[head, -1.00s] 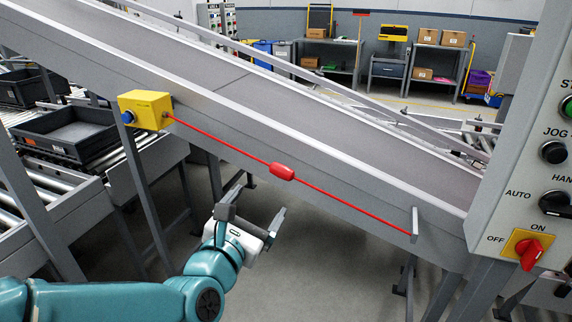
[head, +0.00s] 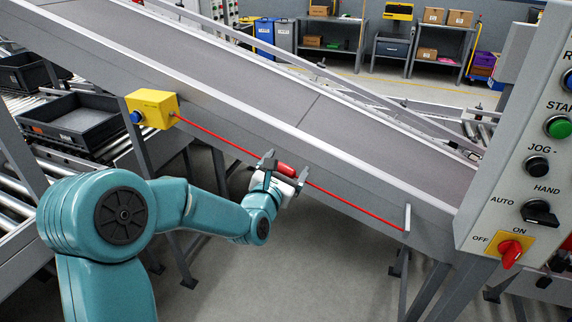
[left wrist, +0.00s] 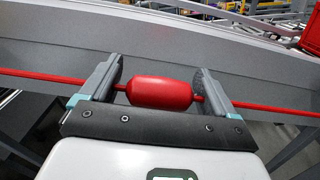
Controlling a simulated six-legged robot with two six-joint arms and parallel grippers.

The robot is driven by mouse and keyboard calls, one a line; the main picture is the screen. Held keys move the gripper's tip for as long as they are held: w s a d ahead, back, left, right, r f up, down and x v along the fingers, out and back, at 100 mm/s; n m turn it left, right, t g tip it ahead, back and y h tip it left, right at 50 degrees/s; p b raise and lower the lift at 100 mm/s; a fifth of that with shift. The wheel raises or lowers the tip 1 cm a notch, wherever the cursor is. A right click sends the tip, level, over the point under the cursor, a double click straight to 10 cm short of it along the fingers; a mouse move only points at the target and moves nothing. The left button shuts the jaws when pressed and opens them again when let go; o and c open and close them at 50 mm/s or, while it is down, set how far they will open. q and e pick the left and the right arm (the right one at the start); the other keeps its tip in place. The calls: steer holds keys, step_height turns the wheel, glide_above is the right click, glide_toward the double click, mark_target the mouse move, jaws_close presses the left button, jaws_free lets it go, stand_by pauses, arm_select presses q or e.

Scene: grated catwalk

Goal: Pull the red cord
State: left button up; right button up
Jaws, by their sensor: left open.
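The red cord (head: 345,199) runs along the near side of the sloping conveyor, from a yellow switch box (head: 153,109) at its upper left to a metal bracket (head: 407,218) at its lower right. A thick red grip (head: 286,170) sits midway on the cord; it also shows in the left wrist view (left wrist: 160,93). My left gripper (head: 285,168) is open at the grip. In the left wrist view its two fingers (left wrist: 158,88) stand at either end of the grip, with gaps beside it. My right gripper is in no view.
The sloping conveyor (head: 250,82) lies right behind the cord. A control panel (head: 510,150) with knobs and a red switch stands at the right. Black trays (head: 70,122) rest on rollers at the left. The floor below the cord has free room.

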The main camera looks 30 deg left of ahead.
arm_select(q)
steer(key=c, duration=1.2)
steer(key=b+v, duration=0.3)
steer(key=v, duration=0.1)
steer(key=shift+s+d, duration=0.15)
steer(key=shift+s, duration=0.2)
